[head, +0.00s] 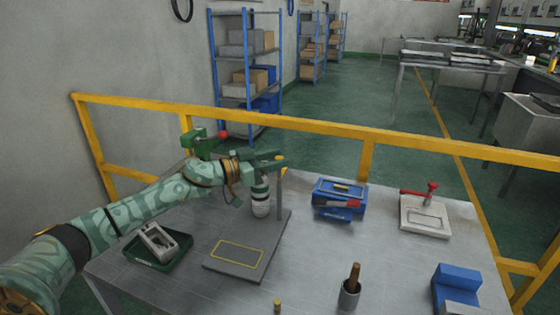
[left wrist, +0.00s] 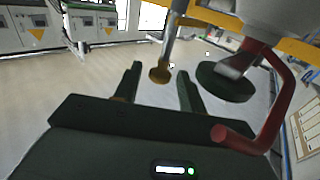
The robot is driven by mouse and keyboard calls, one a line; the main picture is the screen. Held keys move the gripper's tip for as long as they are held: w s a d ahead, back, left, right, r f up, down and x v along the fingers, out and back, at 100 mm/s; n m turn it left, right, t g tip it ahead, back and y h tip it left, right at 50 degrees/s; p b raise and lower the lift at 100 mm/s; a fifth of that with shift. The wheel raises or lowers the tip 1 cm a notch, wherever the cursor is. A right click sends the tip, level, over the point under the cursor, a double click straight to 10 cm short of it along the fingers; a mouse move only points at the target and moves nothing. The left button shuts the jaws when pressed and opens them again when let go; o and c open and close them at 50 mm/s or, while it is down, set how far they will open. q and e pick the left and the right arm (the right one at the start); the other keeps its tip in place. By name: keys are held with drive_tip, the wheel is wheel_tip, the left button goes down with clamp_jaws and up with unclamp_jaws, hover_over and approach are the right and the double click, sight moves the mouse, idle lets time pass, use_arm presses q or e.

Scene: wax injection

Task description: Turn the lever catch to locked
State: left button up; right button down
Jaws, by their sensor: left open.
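A grey rod with a round brass knob (left wrist: 159,75), seemingly the lever catch, shows in the left wrist view between my finger tips. In the head view a small yellow knob (head: 281,158) sits close to my left gripper (head: 272,157), above the grey stand. My left gripper also shows in the left wrist view (left wrist: 160,72), its two dark fingers apart with the knob between them; contact cannot be told. The lever's set position cannot be read. My right gripper is out of view.
A grey base plate (head: 225,272) with a yellow outline lies on the table. A green tray (head: 132,252), blue box (head: 340,195), white fixture with red lever (head: 425,222), cup (head: 349,296) and blue block (head: 457,280) surround it. A red handle (left wrist: 287,105) curves beside my left gripper.

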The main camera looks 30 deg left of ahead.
use_arm(q)
drive_tip(key=shift+w+d, duration=0.35)
drive_tip(key=shift+w, duration=0.25)
